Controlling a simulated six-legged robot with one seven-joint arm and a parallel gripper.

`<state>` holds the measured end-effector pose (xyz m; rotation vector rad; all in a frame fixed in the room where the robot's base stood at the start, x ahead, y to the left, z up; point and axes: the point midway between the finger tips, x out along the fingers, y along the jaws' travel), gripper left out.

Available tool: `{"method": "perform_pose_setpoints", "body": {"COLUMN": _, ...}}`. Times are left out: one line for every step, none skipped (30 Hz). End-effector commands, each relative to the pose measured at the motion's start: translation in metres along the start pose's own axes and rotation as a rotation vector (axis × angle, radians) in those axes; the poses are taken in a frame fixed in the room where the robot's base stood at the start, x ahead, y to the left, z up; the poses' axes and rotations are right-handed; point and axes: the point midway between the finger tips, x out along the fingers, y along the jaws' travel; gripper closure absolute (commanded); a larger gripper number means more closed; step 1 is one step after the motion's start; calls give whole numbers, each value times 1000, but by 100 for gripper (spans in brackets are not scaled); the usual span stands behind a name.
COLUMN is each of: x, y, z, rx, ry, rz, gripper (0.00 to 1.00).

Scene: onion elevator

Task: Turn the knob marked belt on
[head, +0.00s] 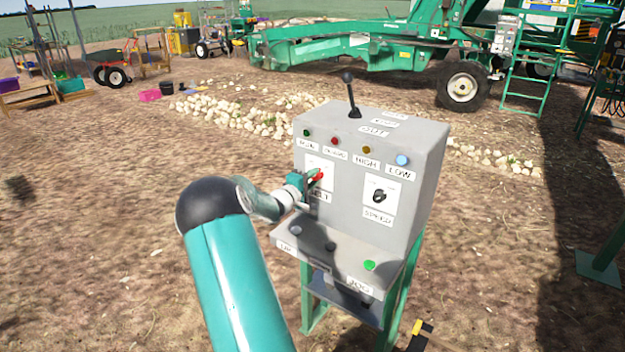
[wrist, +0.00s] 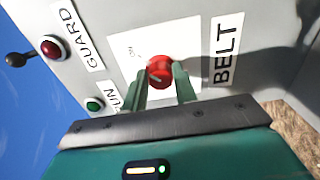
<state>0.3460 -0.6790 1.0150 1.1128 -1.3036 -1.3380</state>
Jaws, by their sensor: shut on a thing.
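The belt knob (wrist: 160,70) is a red round knob on a white plate, beside the label BELT (wrist: 227,50) in the wrist view. It also shows in the head view (head: 317,176), partly covered by my gripper. My gripper (wrist: 164,82) has its two green fingers on either side of the knob, shut on it. In the head view my gripper (head: 305,184) reaches the front of the grey control box (head: 345,205) from the left. A pale mark shows on the knob's face. Small print on the plate is hard to read.
A black speed knob (head: 379,195) sits right of the belt knob. Red, green, amber and blue lamps line the panel above. A black lever (head: 350,95) stands on top. A lower shelf holds buttons, one green (head: 369,265). Open dirt ground surrounds the box.

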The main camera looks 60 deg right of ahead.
Motion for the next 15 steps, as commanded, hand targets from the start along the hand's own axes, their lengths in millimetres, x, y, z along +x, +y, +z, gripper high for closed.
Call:
{"method": "perform_pose_setpoints", "body": {"x": -1, "y": -1, "z": 0, "rx": 12, "ry": 0, "rz": -1, "gripper": 95}}
{"method": "perform_pose_setpoints", "body": {"x": -1, "y": -1, "z": 0, "rx": 19, "ry": 0, "rz": -1, "gripper": 95}}
{"method": "perform_pose_setpoints", "body": {"x": -1, "y": -1, "z": 0, "rx": 26, "ry": 0, "rz": -1, "gripper": 95}}
{"method": "perform_pose_setpoints", "body": {"x": -1, "y": -1, "z": 0, "rx": 31, "ry": 0, "rz": -1, "gripper": 95}}
{"method": "perform_pose_setpoints", "body": {"x": -1, "y": -1, "z": 0, "rx": 35, "ry": 0, "rz": -1, "gripper": 95}}
{"method": "perform_pose_setpoints", "body": {"x": -1, "y": -1, "z": 0, "rx": 38, "ry": 0, "rz": -1, "gripper": 95}}
{"method": "perform_pose_setpoints", "body": {"x": -1, "y": -1, "z": 0, "rx": 40, "ry": 0, "rz": -1, "gripper": 95}}
{"method": "perform_pose_setpoints", "body": {"x": -1, "y": -1, "z": 0, "rx": 41, "ry": 0, "rz": -1, "gripper": 95}}
{"method": "perform_pose_setpoints", "body": {"x": -1, "y": -1, "z": 0, "rx": 43, "ry": 0, "rz": -1, "gripper": 95}}
{"method": "perform_pose_setpoints", "body": {"x": -1, "y": -1, "z": 0, "rx": 43, "ry": 0, "rz": -1, "gripper": 95}}
{"method": "perform_pose_setpoints", "body": {"x": -1, "y": -1, "z": -1, "rx": 43, "ry": 0, "rz": -1, "gripper": 95}}
{"method": "perform_pose_setpoints", "body": {"x": -1, "y": -1, "z": -1, "rx": 43, "ry": 0, "rz": -1, "gripper": 95}}
{"method": "perform_pose_setpoints", "body": {"x": -1, "y": -1, "z": -1, "rx": 43, "ry": 0, "rz": -1, "gripper": 95}}
{"method": "perform_pose_setpoints", "body": {"x": -1, "y": -1, "z": -1, "rx": 43, "ry": 1, "rz": -1, "gripper": 95}}
{"method": "perform_pose_setpoints", "body": {"x": -1, "y": -1, "z": -1, "rx": 43, "ry": 1, "rz": -1, "gripper": 95}}
